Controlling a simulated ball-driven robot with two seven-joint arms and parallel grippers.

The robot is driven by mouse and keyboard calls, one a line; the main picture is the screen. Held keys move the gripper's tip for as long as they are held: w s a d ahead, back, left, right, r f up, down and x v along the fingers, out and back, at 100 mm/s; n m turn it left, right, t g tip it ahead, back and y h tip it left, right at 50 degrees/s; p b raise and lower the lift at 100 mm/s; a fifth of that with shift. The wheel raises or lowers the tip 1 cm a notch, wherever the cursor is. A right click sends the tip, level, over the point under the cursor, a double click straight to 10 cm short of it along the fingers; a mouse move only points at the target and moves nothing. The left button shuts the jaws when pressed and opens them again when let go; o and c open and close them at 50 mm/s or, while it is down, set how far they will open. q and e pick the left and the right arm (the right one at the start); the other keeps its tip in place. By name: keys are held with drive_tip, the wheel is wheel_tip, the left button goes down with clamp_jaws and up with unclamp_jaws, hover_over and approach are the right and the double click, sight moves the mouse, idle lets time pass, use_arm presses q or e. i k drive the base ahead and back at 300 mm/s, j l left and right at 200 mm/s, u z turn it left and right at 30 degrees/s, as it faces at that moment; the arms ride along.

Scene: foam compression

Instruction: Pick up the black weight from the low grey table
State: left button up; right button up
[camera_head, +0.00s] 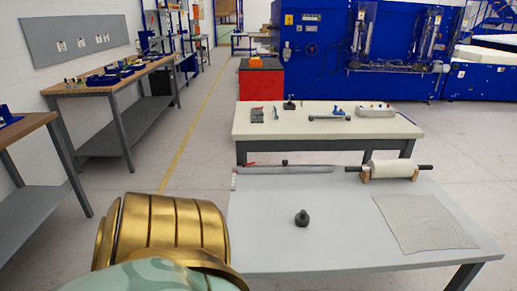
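The black weight (302,218) stands upright on the low grey table (290,255), left of the table's middle. It is a small dark body with a narrower knob on top, and nothing touches it. A gold and pale green part of my own arm fills the lower left of the head view, beside the table's left edge and apart from the weight. Neither of my grippers shows in this view.
A roller (391,170) on wooden supports and a grey bar (290,169) lie along the table's back. A grey foam sheet (425,223) lies at right. A cream table (300,123) with tools stands behind. The grey surface around the weight is clear.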

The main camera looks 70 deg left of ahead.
sight(302, 219)
drive_tip(key=u, duration=1.8)
drive_tip(key=j+z, duration=0.15)
drive_tip(key=z, duration=0.25)
